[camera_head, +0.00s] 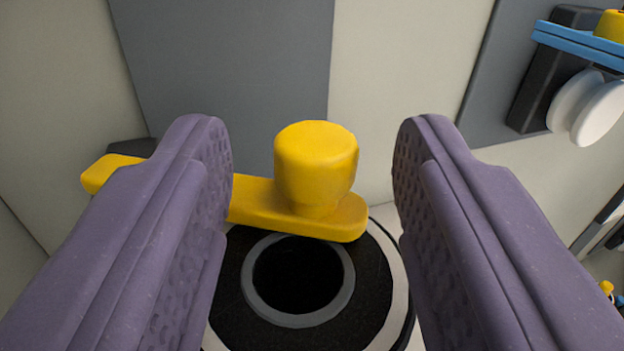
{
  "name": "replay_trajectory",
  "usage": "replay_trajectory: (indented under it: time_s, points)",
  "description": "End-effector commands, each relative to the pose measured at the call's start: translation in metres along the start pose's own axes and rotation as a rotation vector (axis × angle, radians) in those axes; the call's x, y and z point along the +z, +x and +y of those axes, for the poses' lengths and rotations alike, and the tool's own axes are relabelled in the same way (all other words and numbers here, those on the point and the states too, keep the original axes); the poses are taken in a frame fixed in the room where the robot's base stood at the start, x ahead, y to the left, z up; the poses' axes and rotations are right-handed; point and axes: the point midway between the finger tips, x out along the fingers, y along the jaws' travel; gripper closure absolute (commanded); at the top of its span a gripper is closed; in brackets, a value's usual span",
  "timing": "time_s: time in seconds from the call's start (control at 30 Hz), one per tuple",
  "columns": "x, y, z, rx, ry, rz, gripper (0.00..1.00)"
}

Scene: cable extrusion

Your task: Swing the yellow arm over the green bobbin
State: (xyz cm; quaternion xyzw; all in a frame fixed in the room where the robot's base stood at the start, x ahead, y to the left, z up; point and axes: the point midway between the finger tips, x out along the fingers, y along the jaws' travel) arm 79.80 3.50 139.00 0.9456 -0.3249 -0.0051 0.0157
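The yellow arm (258,202) is a flat bar with a thick round knob (315,165) standing up at its right end. Its left part passes behind my left finger and shows again at the far left. My gripper (312,165) is open, with one purple finger on each side of the knob and a gap on both sides. Below the knob is a round black disc (372,285) with a grey ring (340,300) around a dark hole. The bar's right end lies over the disc's upper edge. No green bobbin is visible.
Grey and off-white wall panels (230,70) stand behind the arm. At the upper right is a black block (545,90) with a blue bar (580,45), white discs (598,112) and a yellow piece (610,25). Small coloured parts show at the lower right edge.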

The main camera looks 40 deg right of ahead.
Motion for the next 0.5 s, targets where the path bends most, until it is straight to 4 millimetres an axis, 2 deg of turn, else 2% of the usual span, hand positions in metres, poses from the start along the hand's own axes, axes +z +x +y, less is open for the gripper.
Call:
replay_trajectory:
  time_s: [0.3, 0.37, 0.5]
  points:
    - [0.000, -0.004, 0.000, -0.001, 0.000, 0.000, 0.50]
    - [0.001, -0.010, -0.001, -0.003, -0.001, -0.002, 0.50]
    - [0.001, -0.036, -0.002, -0.004, -0.002, 0.000, 0.50]
